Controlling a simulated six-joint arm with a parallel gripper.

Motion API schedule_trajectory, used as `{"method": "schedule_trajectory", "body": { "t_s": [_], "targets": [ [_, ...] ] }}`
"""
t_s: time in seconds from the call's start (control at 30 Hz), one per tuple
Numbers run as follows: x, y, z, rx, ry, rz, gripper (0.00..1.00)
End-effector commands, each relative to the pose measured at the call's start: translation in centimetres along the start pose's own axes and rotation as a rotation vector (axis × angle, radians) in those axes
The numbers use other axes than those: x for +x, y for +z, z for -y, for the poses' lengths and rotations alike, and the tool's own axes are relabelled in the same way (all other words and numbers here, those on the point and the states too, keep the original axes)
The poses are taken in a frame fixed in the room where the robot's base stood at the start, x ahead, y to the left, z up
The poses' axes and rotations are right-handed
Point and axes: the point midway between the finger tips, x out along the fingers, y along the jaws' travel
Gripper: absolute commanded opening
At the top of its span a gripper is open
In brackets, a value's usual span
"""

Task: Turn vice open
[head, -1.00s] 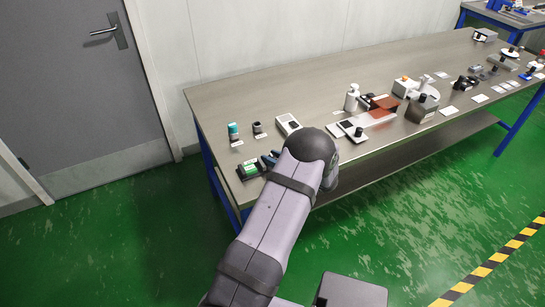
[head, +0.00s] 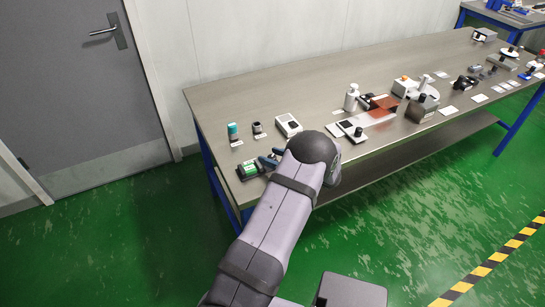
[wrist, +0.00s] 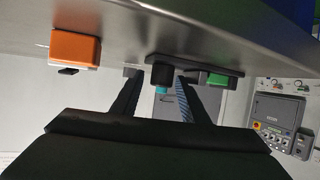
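A small dark fixture (head: 243,175) with a green block (head: 250,168) on it sits at the near left corner of the bench; I take it to be the vice. In the wrist view, which looks upside down, its dark plate and green block (wrist: 217,79) show beside a dark round knob (wrist: 162,75). My gripper (head: 270,158) is at the right of the fixture, partly hidden by my arm. In the wrist view my gripper (wrist: 157,82) is open, its fingers apart with the knob seen between them. I cannot tell whether they touch it.
A teal-topped cylinder (head: 233,129), a small dark ring-like part (head: 257,127) and a white device (head: 288,125) stand behind the fixture. The wrist view shows an orange block (wrist: 76,48) off to one side. Bottles and other apparatus fill the bench (head: 215,95) rightward.

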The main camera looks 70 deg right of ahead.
Motion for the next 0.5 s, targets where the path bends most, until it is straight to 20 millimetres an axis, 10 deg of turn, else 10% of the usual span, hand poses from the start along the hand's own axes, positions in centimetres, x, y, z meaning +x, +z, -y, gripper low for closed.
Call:
{"method": "schedule_trajectory", "body": {
  "t_s": [0.5],
  "targets": [
    [0.07,0.33,0.36,0.018,0.028,0.006,0.43]
  ]
}}
